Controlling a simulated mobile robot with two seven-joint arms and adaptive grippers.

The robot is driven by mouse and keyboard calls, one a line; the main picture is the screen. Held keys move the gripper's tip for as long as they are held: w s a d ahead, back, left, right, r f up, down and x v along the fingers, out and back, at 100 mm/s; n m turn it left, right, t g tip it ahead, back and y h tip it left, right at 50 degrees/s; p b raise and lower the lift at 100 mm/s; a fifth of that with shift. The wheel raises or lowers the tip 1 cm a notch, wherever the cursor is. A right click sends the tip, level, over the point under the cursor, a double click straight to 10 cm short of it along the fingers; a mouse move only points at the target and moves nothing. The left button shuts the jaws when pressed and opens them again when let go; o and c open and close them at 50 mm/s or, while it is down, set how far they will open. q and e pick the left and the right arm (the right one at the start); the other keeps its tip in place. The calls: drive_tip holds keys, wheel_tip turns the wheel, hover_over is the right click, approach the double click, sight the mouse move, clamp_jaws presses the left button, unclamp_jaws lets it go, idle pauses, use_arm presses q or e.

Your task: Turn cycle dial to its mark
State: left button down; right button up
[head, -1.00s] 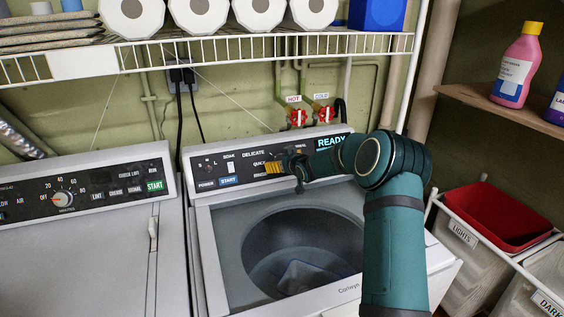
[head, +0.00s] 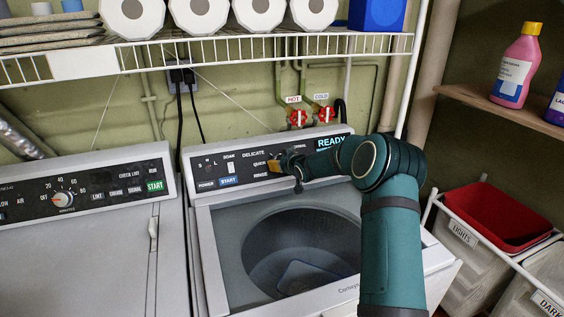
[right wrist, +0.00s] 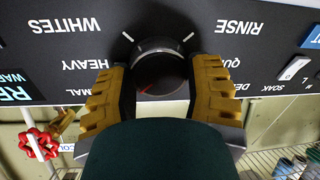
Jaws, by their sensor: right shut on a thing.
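The cycle dial (right wrist: 160,62) is a dark round knob with a pale rim on the washer's black control panel (right wrist: 95,15). A thin red line on its face runs toward the lower left in the right wrist view. Labels around it, upside down there, include WHITES, HEAVY, RINSE; white ticks show above the knob. My right gripper (right wrist: 160,82) is shut on the dial, one yellow-padded finger on each side. In the head view my right gripper (head: 279,167) covers the dial at the panel. My left gripper is not in view.
The washer (head: 212,240) has its tub open below the panel and a lit READY display (head: 331,143). A dryer (head: 90,260) stands at left. Red hose taps (head: 298,118) and a wire shelf (head: 230,50) are above. Laundry bins (head: 462,245) stand at right.

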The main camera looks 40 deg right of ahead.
drive_tip(key=shift+r+n, duration=0.15)
drive_tip(key=shift+n, duration=0.15)
drive_tip(key=n, duration=0.3)
drive_tip(key=shift+w+r+n, duration=0.1)
drive_tip(key=shift+n, duration=0.2)
drive_tip(key=n, duration=0.4)
drive_tip(key=shift+n+g, duration=0.3)
drive_tip(key=shift+g, duration=0.1)
drive_tip(key=n, duration=0.3)
drive_tip(key=shift+a+b, duration=0.1)
drive_tip(key=shift+b, duration=0.3)
drive_tip(key=shift+n+g+b, duration=0.3)
drive_tip(key=shift+n+b, duration=0.2)
drive_tip(key=shift+n, duration=1.4)
